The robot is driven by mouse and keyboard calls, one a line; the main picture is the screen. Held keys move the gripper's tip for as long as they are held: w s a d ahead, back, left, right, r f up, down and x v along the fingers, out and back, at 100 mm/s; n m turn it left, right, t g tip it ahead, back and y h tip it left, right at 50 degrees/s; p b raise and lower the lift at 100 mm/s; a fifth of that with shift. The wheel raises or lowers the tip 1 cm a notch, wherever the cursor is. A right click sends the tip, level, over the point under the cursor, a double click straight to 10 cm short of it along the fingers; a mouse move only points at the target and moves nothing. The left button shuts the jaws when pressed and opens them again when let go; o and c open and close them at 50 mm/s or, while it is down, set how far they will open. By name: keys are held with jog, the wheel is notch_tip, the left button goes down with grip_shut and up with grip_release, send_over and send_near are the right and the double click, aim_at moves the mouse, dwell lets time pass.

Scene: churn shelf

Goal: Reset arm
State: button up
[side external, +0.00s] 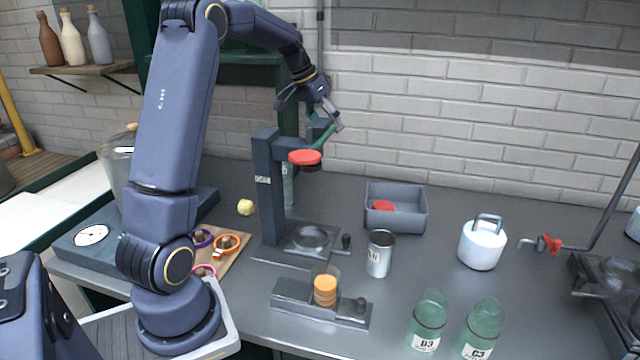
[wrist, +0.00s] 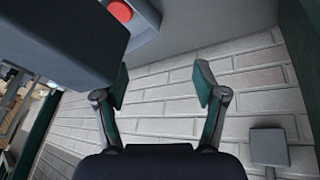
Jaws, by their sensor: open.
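My arm reaches up and over to the back of the table. My gripper (side external: 325,130) is beside the top of a dark upright press or stand (side external: 268,190) that carries a red disc (side external: 305,157). In the wrist view my gripper (wrist: 162,86) has its two green-padded fingers spread apart, with nothing between them but the brick wall behind. A large dark block fills the upper left of the wrist view, close to the left finger. I cannot tell whether they touch.
A grey bin (side external: 396,222) holds a red piece. A metal can (side external: 380,254), white lidded pot (side external: 482,245), two green jars (side external: 428,318) and a small fixture (side external: 320,303) with an orange-filled glass stand on the table. A red-handled tap (side external: 549,244) is at right.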

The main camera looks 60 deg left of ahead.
jog(key=w+d+r+m+t+h, duration=0.1)
jog(key=w+d+r+m+t, duration=0.2)
jog(key=d+r, duration=0.6)
jog(key=s+d+r+g, duration=0.1)
jog(key=s+d, duration=0.3)
jog(key=d, duration=0.4)
jog(key=s+d+r, duration=0.1)
jog(key=s+d, duration=0.4)
jog(key=d, duration=0.4)
jog(key=s+d+f+h, duration=0.1)
jog(key=s+d, duration=0.5)
jog(key=s, duration=0.3)
jog(key=s+a+f+g+y, duration=0.1)
jog(key=s+a+f, duration=0.3)
jog(key=s+f, duration=0.4)
jog(key=shift+a+f+y, duration=0.3)
jog(key=shift+f+y, duration=0.35)
jog(key=shift+y, duration=0.25)
jog(key=shift+s, duration=0.1)
